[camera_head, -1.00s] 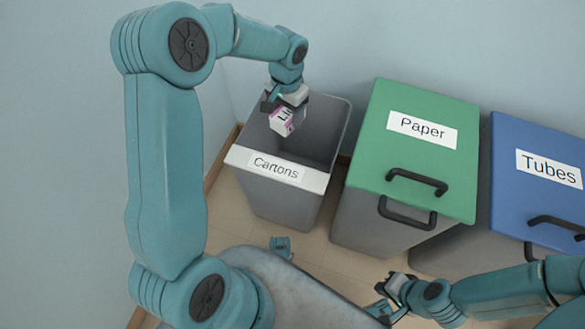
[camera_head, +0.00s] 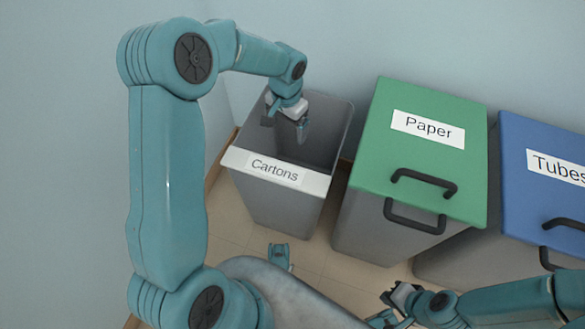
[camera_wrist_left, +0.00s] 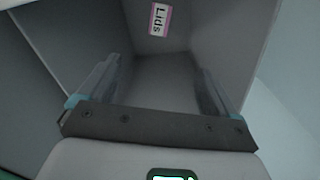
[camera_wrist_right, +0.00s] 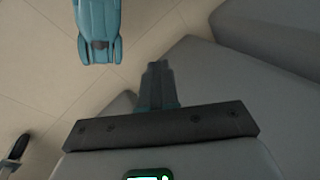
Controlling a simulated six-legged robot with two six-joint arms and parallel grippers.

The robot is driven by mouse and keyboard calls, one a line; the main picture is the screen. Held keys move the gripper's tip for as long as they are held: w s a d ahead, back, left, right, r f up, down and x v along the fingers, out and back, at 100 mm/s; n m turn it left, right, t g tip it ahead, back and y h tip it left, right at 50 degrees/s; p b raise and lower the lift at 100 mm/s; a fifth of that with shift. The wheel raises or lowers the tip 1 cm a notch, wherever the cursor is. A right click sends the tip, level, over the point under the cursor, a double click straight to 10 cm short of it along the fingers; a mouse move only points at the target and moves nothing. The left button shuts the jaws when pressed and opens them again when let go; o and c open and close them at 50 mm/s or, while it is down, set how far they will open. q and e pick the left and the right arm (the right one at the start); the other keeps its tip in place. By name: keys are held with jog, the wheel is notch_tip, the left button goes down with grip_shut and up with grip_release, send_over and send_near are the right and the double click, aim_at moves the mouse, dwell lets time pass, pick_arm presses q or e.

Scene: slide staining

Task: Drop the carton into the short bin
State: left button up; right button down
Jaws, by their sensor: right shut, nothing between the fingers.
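The short grey bin (camera_head: 258,205) stands open at the left, with a "Cartons" label on its white front rim. My left gripper (camera_head: 286,124) is over its opening, pointing down, with its fingers apart and nothing between them. In the left wrist view the carton (camera_wrist_left: 159,19), white and pink and marked "Lids", shows beyond the open fingers, against the bin's inside. I cannot tell whether it is resting or falling. The carton is not visible in the head view. My right gripper (camera_wrist_right: 156,72) is shut and empty, low at the bottom right of the head view.
A taller bin with a green "Paper" lid (camera_head: 415,165) stands right of the short bin. A blue "Tubes" lidded bin (camera_head: 545,195) stands further right. Both lids are closed and have black handles. Tiled floor (camera_head: 318,262) shows in front.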

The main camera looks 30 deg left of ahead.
pick_arm(q)
notch_tip(320, 180, up, 16)
jog(key=p, duration=0.6)
jog(key=shift+r, duration=0.2)
